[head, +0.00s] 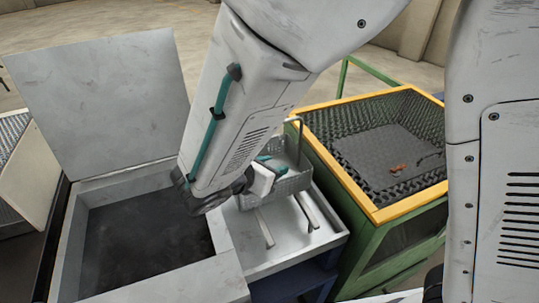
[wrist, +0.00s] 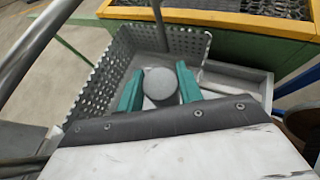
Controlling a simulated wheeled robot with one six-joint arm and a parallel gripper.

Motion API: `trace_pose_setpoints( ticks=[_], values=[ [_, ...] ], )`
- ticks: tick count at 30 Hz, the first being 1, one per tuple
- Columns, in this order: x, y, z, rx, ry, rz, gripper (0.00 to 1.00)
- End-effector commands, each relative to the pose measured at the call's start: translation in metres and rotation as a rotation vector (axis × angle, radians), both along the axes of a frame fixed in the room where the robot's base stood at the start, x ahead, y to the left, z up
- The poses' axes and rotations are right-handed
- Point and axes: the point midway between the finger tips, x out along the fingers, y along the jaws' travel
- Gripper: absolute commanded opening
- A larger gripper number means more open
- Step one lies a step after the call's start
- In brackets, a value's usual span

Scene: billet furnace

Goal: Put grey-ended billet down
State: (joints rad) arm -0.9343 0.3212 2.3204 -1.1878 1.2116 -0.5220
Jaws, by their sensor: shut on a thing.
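The grey-ended billet (wrist: 160,84) shows its round grey end in the wrist view. My gripper (wrist: 158,78) is shut on it, with one teal finger on each side. A perforated metal basket (wrist: 196,44) lies below and around the fingers; in the head view the basket (head: 288,186) stands on a pale metal tray (head: 272,258). In the head view my gripper (head: 266,164) shows only as bits of teal at the basket, and my arm hides the billet. I cannot tell whether the billet touches the basket floor.
At the left is an open grey box (head: 155,275) with a dark interior and its lid (head: 100,100) raised. At the right a green bin with a yellow rim (head: 378,214) has dark mesh inside and a small rusty piece (head: 398,169). A bent metal handle (head: 299,135) rises from the basket.

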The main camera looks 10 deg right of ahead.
Motion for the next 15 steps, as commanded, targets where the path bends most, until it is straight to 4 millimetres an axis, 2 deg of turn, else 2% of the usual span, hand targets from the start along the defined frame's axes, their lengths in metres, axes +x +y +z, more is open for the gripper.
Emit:
trace_pose_setpoints(
  ticks=[3,4,6,15],
  values=[
    [-0.0018,-0.0017,-0.0059,-0.003,0.011,0.001,0.0],
    [-0.0021,-0.002,-0.0068,-0.004,0.012,0.0,0.41],
    [-0.0025,-0.0022,-0.0076,-0.004,0.014,0.0,0.58],
    [-0.0037,-0.0032,-0.0058,-0.005,0.018,-0.002,0.58]
  ],
)
